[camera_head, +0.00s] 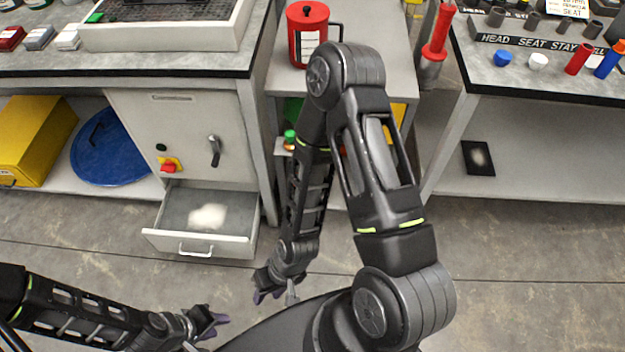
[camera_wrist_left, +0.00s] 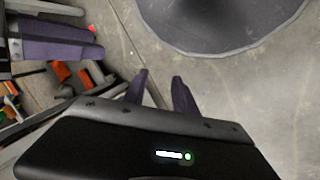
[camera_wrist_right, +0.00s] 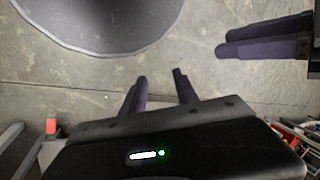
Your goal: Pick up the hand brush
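I cannot make out a hand brush in any view. My left gripper (camera_head: 220,320) is low at the bottom left of the head view, above the floor. In the left wrist view its two purple fingers (camera_wrist_left: 158,74) stand apart with nothing between them. My right gripper (camera_head: 267,297) is low in front of the benches, right of the left one. In the right wrist view its fingers (camera_wrist_right: 160,75) are also apart and empty, over bare floor. My right arm hides part of the bench and floor behind it.
An open drawer (camera_head: 160,238) with a pale patch inside juts from the left cabinet (camera_head: 185,120). A red can (camera_head: 308,50) stands on the middle bench. A blue round lid (camera_head: 108,150) and yellow box (camera_head: 30,140) sit on the lower left shelf. A dark plate (camera_head: 478,158) lies on the right shelf.

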